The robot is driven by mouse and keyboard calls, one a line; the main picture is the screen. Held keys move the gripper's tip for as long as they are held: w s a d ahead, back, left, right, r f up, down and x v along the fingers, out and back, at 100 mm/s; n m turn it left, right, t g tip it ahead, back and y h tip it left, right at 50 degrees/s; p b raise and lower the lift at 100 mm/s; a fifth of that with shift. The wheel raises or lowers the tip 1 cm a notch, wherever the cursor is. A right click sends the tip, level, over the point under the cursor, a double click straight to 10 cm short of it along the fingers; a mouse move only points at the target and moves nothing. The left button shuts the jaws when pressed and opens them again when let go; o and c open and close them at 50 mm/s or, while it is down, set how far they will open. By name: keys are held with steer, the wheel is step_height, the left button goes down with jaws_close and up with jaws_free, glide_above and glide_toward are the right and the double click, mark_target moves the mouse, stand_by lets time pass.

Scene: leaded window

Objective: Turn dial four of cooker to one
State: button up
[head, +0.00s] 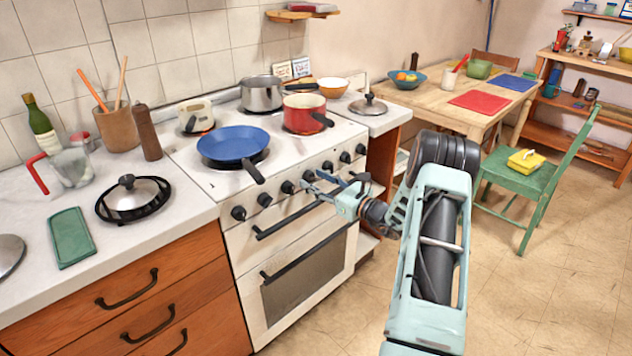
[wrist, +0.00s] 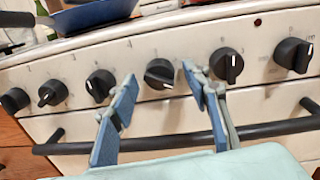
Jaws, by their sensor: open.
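The white cooker (head: 196,170) has a row of black dials along its front panel. Dial four (wrist: 160,73), counting from the left in the wrist view, has its grip bar lying nearly level, while the neighbouring dials' bars stand more upright. In the head view dial four (head: 309,175) is partly behind the fingertips. My gripper (head: 320,183) is at the front panel. In the wrist view my gripper (wrist: 159,80) is open, with one blue finger on each side of dial four. I cannot tell whether either finger touches it.
Dial three (wrist: 100,84) and dial five (wrist: 226,64) are close beside the fingers. A dark handle bar (wrist: 180,141) runs below the dials. A blue pan (head: 233,143) stands on the hob with its handle (head: 254,173) over the front edge.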

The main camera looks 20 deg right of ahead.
steer(key=shift+c, duration=0.7)
steer(key=c, duration=1)
steer(key=shift+f+n+b, duration=0.1)
steer(key=shift+n+b, duration=0.2)
steer(key=shift+b, duration=0.15)
steer(key=shift+f+n+b, duration=0.1)
steer(key=shift+n+b, duration=0.8)
steer(key=shift+b, duration=0.25)
steer(key=n+b, duration=0.4)
steer(key=b, duration=0.1)
steer(key=shift+h+b, duration=0.3)
steer(key=shift+b, duration=0.1)
steer(key=n+b, duration=0.4)
steer(key=b, duration=0.2)
steer(key=shift+r+n+b, duration=0.2)
steer(key=shift+n+b, duration=0.4)
steer(key=shift+b, duration=0.05)
steer(key=shift+r, duration=0.1)
